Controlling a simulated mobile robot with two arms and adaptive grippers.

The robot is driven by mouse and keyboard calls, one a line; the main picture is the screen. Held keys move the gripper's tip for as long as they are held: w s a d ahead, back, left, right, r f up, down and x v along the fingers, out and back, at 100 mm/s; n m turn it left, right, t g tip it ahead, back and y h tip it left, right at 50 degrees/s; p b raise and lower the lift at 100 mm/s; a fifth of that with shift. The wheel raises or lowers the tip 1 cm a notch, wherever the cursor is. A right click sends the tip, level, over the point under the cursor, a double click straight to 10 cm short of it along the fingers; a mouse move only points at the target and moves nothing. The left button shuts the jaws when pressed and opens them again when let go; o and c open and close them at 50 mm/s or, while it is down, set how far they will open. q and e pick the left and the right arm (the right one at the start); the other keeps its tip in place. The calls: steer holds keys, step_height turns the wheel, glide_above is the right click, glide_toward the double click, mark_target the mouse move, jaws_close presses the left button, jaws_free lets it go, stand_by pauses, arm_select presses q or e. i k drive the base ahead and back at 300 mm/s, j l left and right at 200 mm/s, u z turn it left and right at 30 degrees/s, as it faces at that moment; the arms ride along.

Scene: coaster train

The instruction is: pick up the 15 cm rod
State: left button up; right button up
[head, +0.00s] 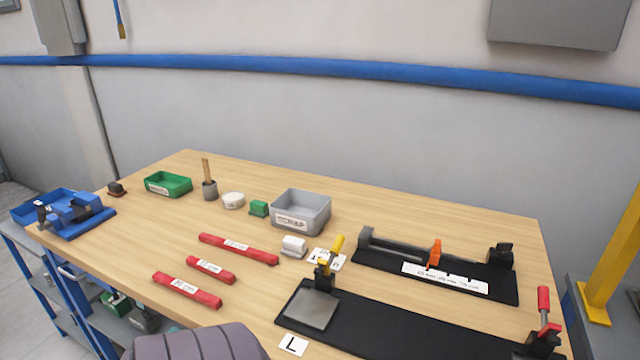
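Three red rods with white labels lie apart on the wooden table: a long one (262,254) farthest back, a short one (226,276) in the middle, and a medium one (208,298) nearest the front edge. The label print is too small to read, so I cannot tell which is the 15 cm rod. Neither of my grippers shows in the head view.
A black measuring fixture (372,262) and a black clamp board (420,330) fill the table's right side. Behind the rods stand a grey bin (316,212), a green tray (168,184) and small blocks. A blue vise (80,215) sits at left.

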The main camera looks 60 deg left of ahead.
mark_target(228, 277)
steer(key=u, duration=2.65)
